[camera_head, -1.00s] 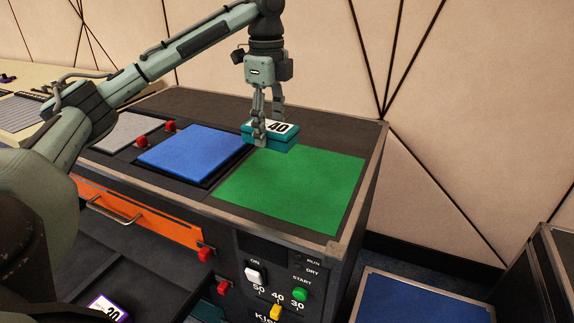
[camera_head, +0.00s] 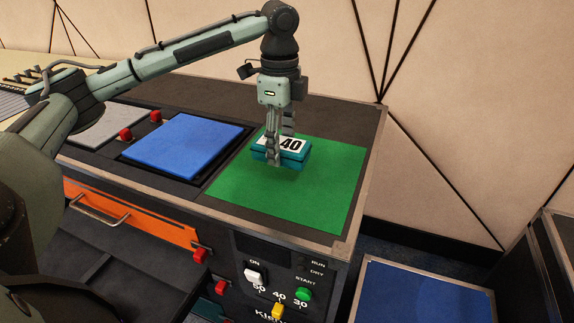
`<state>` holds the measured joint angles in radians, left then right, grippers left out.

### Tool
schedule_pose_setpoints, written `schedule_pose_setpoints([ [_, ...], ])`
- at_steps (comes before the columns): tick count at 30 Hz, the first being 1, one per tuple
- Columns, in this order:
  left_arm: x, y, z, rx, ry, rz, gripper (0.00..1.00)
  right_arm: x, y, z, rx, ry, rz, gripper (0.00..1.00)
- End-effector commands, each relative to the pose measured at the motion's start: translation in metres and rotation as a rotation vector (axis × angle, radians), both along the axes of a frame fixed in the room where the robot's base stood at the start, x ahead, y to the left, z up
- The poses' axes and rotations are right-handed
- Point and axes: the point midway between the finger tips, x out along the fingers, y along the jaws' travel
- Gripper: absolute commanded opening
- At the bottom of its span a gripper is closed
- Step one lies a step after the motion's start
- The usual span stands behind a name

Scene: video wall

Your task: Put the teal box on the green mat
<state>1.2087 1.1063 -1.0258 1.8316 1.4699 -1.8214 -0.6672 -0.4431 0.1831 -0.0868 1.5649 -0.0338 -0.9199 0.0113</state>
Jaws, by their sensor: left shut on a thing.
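The teal box (camera_head: 293,158) has a white top label reading 40. My left gripper (camera_head: 281,153) is shut on it, its fingers pointing down on either side. The box is over the upper part of the green mat (camera_head: 285,199), which lies flat on the dark cabinet top. I cannot tell for sure whether the box touches the mat or hangs just above it. My right gripper is not in view.
A blue mat (camera_head: 183,147) lies left of the green one, with red knobs (camera_head: 125,134) and a grey mat (camera_head: 98,125) beyond it. The cabinet front has an orange drawer (camera_head: 130,212) and a control panel (camera_head: 282,284). A blue-topped surface (camera_head: 420,295) is lower right.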

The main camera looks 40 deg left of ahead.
Motion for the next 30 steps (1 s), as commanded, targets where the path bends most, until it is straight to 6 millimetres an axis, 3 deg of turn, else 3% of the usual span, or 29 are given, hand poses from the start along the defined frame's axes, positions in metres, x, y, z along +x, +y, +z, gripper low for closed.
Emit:
schedule_pose_setpoints([
  [4, -0.001, -0.014, -0.008, -0.001, -0.002, -0.001, 0.15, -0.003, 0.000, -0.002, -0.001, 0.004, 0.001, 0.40],
  [14, -0.001, -0.015, -0.046, 0.000, -0.001, 0.002, 0.15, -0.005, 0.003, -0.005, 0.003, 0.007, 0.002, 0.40],
  [26, -0.001, -0.015, -0.052, 0.000, -0.001, 0.001, 0.15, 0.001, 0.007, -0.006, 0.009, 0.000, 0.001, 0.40],
  [27, -0.001, -0.015, -0.052, 0.000, -0.001, 0.001, 0.53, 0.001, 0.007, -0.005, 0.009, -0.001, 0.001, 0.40],
  [30, -0.001, -0.015, -0.052, 0.000, -0.001, 0.001, 0.65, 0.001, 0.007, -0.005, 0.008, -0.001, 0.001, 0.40],
])
